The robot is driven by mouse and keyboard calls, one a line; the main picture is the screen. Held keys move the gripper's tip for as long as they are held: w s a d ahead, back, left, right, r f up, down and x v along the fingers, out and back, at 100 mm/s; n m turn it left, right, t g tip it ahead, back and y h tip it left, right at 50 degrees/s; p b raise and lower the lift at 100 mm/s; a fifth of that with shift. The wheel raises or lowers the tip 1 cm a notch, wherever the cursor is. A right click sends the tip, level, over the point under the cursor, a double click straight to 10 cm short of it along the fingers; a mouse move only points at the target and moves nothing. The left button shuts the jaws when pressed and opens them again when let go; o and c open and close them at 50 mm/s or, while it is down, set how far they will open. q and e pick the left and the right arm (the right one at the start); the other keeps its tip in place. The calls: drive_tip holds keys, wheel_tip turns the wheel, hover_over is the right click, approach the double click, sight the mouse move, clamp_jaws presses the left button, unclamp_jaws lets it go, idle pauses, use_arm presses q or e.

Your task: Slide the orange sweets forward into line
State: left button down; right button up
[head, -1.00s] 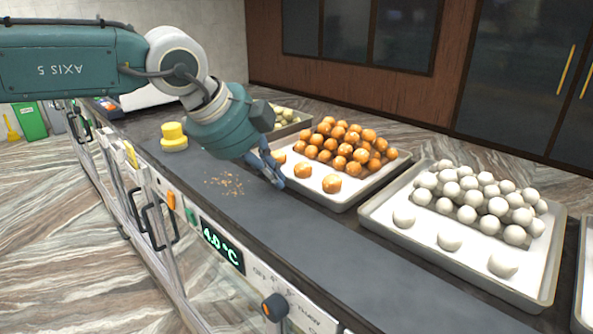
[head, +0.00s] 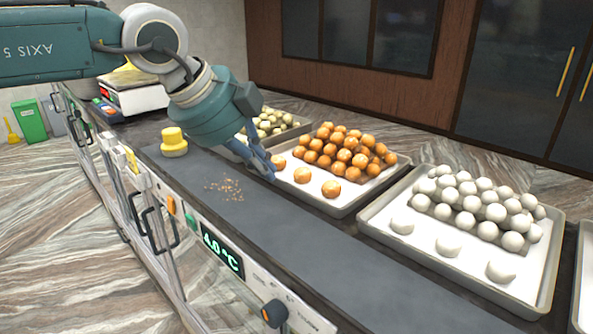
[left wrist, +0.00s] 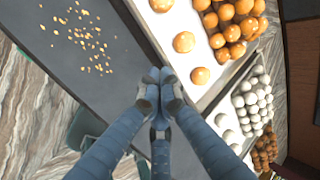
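A pile of orange sweets (head: 352,158) sits at the back of a pale metal tray (head: 325,203). Three orange sweets stand apart in front of it: a left one (head: 279,161), a middle one (head: 302,175) and a right one (head: 331,189). The left wrist view shows the middle (left wrist: 184,42) and right (left wrist: 200,76) ones whole. My left gripper (head: 267,171) is over the tray's front-left edge, just left of the loose sweets. Its fingertips (left wrist: 160,77) are together and empty, apart from the sweets. My right gripper is out of view.
A tray of white sweets (head: 542,285) stands to the right, a tray of pale green sweets (head: 268,136) behind my left gripper. Crumbs (head: 228,188) and a yellow stack (head: 173,140) are on the counter at left, near a scale (head: 134,92). The front counter strip (head: 350,255) is clear.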

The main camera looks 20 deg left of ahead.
use_arm(q)
wheel_tip(320, 180, up, 7)
drive_tip(key=p, duration=0.3)
drive_tip(key=shift+f, duration=0.2)
idle(0.4)
